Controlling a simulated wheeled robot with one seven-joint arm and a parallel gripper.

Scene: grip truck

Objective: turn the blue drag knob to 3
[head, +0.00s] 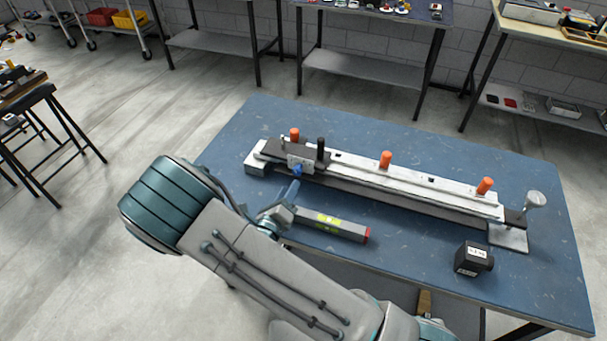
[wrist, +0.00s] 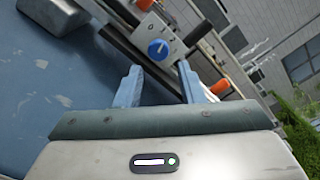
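The blue drag knob (head: 297,170) sits on the front of a light plate on the slider carriage, near the left end of a long rail. In the wrist view the blue knob (wrist: 158,48) has a white pointer line and small marks around it, too small to read. My gripper (wrist: 159,80) is open, with its two blue fingers apart and nothing between them. The knob lies ahead of the fingertips, roughly centred between them and apart from them. In the head view my gripper (head: 289,191) is just in front of the knob, partly hidden by my arm.
The rail (head: 390,192) with several orange posts lies across the blue table (head: 400,250). A level-like bar with a red end (head: 335,225) lies in front of it, close to my gripper. A black cube (head: 473,259) stands at the right front. A round-topped post (head: 535,200) stands at the rail's right end.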

